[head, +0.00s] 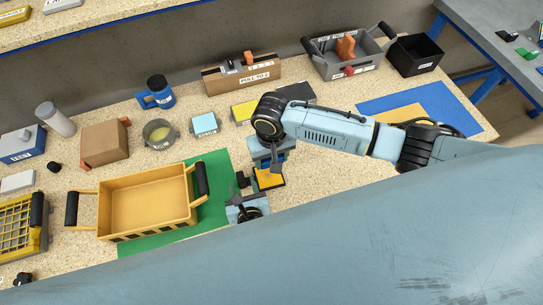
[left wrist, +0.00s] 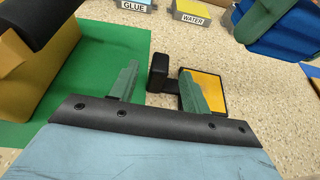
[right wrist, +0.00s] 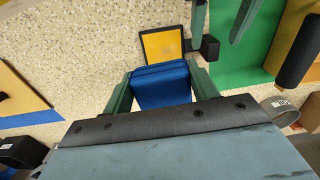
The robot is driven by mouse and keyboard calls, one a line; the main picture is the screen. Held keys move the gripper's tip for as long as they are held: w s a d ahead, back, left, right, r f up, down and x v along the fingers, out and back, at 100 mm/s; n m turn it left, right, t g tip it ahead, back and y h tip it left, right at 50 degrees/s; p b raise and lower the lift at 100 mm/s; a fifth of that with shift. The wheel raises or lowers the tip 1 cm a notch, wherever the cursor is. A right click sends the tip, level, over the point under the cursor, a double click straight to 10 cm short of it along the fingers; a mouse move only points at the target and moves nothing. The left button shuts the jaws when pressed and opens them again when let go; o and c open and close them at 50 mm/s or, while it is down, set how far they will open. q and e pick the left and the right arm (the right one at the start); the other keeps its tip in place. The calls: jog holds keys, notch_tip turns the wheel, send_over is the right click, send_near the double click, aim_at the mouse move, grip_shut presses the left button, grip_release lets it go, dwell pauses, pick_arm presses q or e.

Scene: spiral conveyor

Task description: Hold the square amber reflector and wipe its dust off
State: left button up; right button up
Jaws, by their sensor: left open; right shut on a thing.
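The square amber reflector (head: 268,179) sits in a black frame with a short black handle (left wrist: 158,73), low over or on the tabletop beside the green mat. The amber face also shows in the left wrist view (left wrist: 208,90) and right wrist view (right wrist: 162,44). My left gripper (head: 246,195) is open; in its wrist view the handle appears between its fingers, and one finger overlaps the amber face. I cannot tell contact. My right gripper (right wrist: 160,88) is shut on a blue wiping block (right wrist: 161,84), held beside the reflector and apart from it. Dust is too fine to make out.
A yellow crate (head: 148,233) with black grips stands on the green mat (head: 218,170) left of my left gripper. A blue mat (head: 448,98) lies right.

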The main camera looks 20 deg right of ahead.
aim_at(242, 182)
pick_arm(q)
jog(key=shift+b+x, duration=1.1)
jog(key=shift+x, duration=1.15)
pick_arm(e)
jog(key=shift+f, duration=1.4)
pick_arm(q)
grip_shut()
grip_release()
jog(key=shift+s, duration=0.1)
jog(key=shift+p+v, duration=0.65)
jog(key=shift+v, duration=0.2)
pick_arm(e)
jog(key=shift+r, duration=0.6)
